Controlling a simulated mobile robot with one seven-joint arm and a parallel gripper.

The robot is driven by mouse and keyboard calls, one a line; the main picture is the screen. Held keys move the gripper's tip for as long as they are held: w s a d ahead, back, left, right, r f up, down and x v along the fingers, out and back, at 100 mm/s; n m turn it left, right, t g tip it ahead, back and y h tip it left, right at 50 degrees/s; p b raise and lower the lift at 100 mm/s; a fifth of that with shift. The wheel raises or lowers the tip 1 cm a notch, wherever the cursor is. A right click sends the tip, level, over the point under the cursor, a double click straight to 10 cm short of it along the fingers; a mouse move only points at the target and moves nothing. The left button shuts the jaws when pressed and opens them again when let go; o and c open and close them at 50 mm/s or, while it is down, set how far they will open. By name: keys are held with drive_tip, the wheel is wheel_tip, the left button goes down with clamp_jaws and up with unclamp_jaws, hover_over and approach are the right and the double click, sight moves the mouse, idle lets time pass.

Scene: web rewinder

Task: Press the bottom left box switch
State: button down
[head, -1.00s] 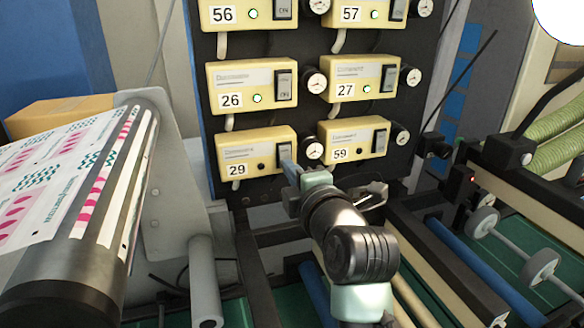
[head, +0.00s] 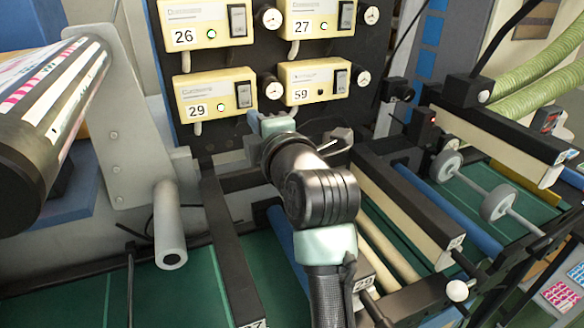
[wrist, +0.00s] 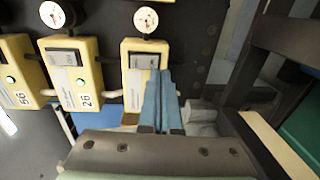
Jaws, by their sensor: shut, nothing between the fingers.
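My gripper (head: 256,119) is just below and right of that switch in the head view. In the wrist view, its blue fingers (wrist: 162,76) are together and empty, at the edge of the box (wrist: 132,84) beside the switch (wrist: 145,61). Whether the fingertips touch the box, I cannot tell.
Boxes 26 (head: 185,35), 27 (head: 302,26) and 59 (head: 300,90) share the dark panel, with gauges beside them. A printed roll (head: 50,100) stands at left. Machine rails and rollers (head: 498,202) lie at right.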

drive_tip(key=f+b+v, duration=0.1)
drive_tip(key=b+v, duration=0.4)
drive_tip(key=v, duration=0.6)
drive_tip(key=s+a+r+m+t+h+b, duration=0.1)
drive_tip(key=s+r+m+t+h+b, duration=0.2)
drive_tip(key=s+r+m+t, duration=0.8)
drive_tip(key=s+r+m+h, duration=0.2)
drive_tip(key=r+m, duration=0.3)
drive_tip(key=m, duration=0.5)
drive_tip(key=shift+s+r+m+b, duration=0.3)
drive_tip(key=shift+s, duration=0.45)
drive_tip(key=shift+a, duration=0.15)
